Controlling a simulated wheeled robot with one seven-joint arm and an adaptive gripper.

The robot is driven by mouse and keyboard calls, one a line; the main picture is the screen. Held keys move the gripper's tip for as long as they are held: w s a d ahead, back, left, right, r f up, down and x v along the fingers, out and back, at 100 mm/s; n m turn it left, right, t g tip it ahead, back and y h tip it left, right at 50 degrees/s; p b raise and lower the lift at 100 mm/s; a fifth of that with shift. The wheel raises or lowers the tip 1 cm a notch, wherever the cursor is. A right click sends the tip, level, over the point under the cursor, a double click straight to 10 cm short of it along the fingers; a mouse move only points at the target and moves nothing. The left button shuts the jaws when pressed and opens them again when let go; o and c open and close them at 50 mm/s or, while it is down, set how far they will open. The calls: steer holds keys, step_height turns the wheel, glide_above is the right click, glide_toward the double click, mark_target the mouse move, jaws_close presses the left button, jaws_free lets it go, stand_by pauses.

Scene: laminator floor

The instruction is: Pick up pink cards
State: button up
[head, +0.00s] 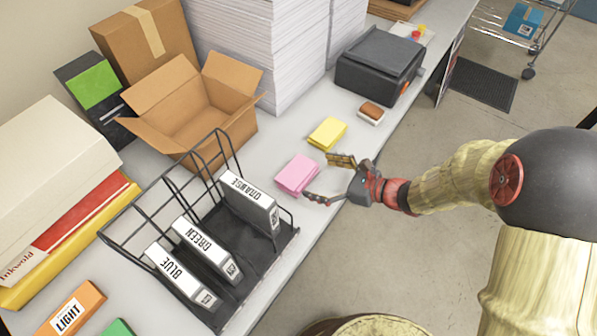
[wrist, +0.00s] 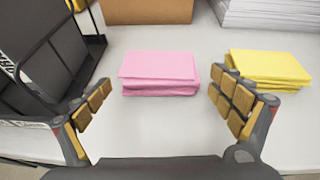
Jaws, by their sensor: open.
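A stack of pink cards (head: 296,175) lies flat on the grey table, between the wire rack and the yellow cards. In the wrist view the pink cards (wrist: 160,73) sit ahead of my gripper, centred between its fingers. My gripper (head: 324,178) is open and empty at the table's front edge, just right of the pink cards. In the wrist view both fingers of my gripper (wrist: 160,112) are spread apart with yellowish pads, and bare table shows between them. I see no contact with the cards.
Yellow cards (head: 328,133) lie close to the right finger. A black wire rack (head: 205,205) with labelled boxes stands left of the pink cards. An open cardboard box (head: 215,110) and tall paper stacks (head: 262,50) stand behind. A brown-topped block (head: 371,112) and a black machine (head: 380,65) are farther right.

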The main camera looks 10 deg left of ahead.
mark_target(297, 171)
steer(key=shift+o, duration=0.3)
steer(key=x, duration=0.2)
steer(key=shift+w+a+f+b, duration=0.15)
steer(key=shift+a+f+b, duration=0.1)
steer(key=shift+b, duration=0.1)
steer(key=b+x, duration=0.1)
steer(key=x, duration=0.4)
steer(key=shift+a+r+b, duration=0.1)
steer(key=shift+r+b, duration=0.1)
steer(key=shift+b, duration=0.15)
steer(key=c, duration=0.3)
steer(key=c, duration=0.8)
steer(key=shift+r, duration=0.15)
steer(key=shift+c, duration=0.2)
